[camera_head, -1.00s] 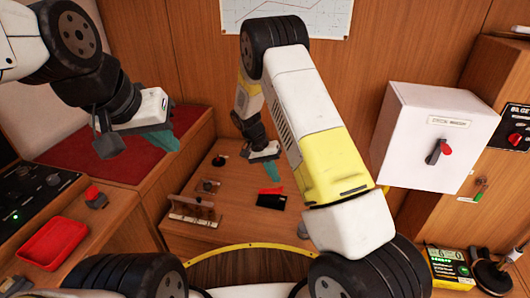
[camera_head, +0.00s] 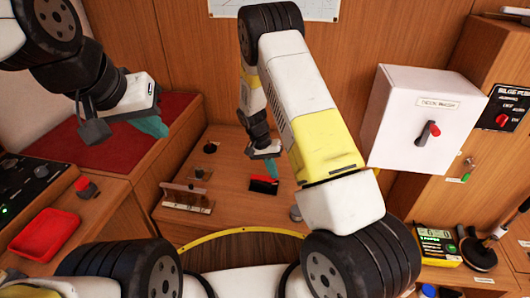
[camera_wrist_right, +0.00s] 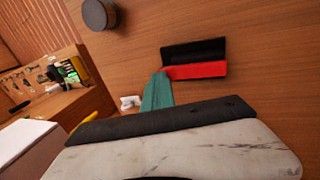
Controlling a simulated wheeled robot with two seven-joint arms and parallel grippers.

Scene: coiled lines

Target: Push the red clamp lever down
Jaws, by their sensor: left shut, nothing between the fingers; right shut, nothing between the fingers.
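The red clamp lever (camera_head: 264,178) sits on a black base (camera_head: 260,187) on the wooden console top. In the right wrist view, the red lever (camera_wrist_right: 197,70) runs along one edge of the black base (camera_wrist_right: 193,50). My right gripper (camera_head: 272,166) is shut and empty, its teal fingertips at the lever's far side. In the wrist view the fingertips (camera_wrist_right: 158,80) appear beside the lever's left end; whether they touch it I cannot tell. My left gripper (camera_head: 152,126) is shut and empty, above the red cushion, away from the lever.
A wooden rack (camera_head: 187,198) and small black knobs (camera_head: 210,147) stand left of the lever. A grey cylinder (camera_head: 296,213) stands to its right, partly behind my arm. A white switch box (camera_head: 425,120) is on the right, and a red tray (camera_head: 47,234) on the left.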

